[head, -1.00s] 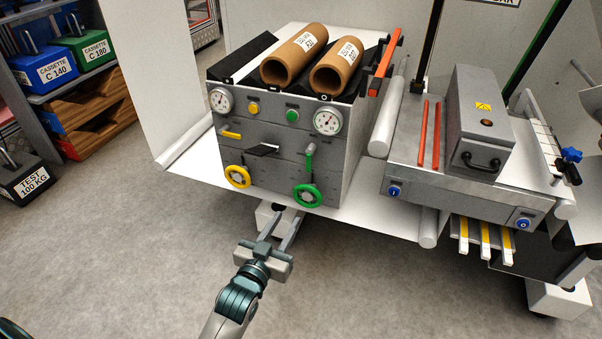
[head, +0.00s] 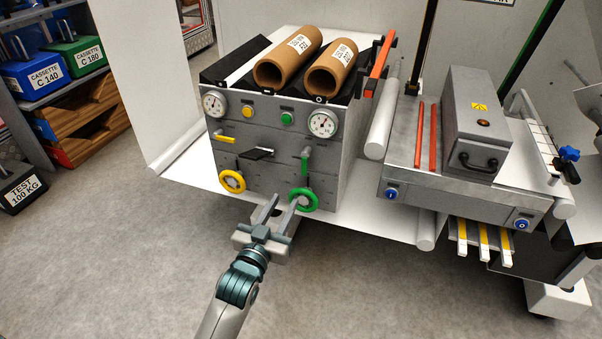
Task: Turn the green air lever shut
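The green air lever (head: 305,162) is on the right side of the grey panel's front (head: 265,185). It stands roughly upright, just above a green handwheel (head: 304,200). My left gripper (head: 283,200) is in front of the panel, below and left of the green lever. Its two fingers are spread and nothing shows between them. The right fingertip overlaps the left edge of the green handwheel in the picture; I cannot tell if they touch. My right gripper is not in view.
A yellow lever (head: 226,139), a black lever (head: 257,154) and a yellow handwheel (head: 232,181) sit left on the panel. Gauges and buttons are above. Two cardboard cores (head: 289,59) lie on top. A machine with a grey box (head: 477,120) stands right. The floor in front is clear.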

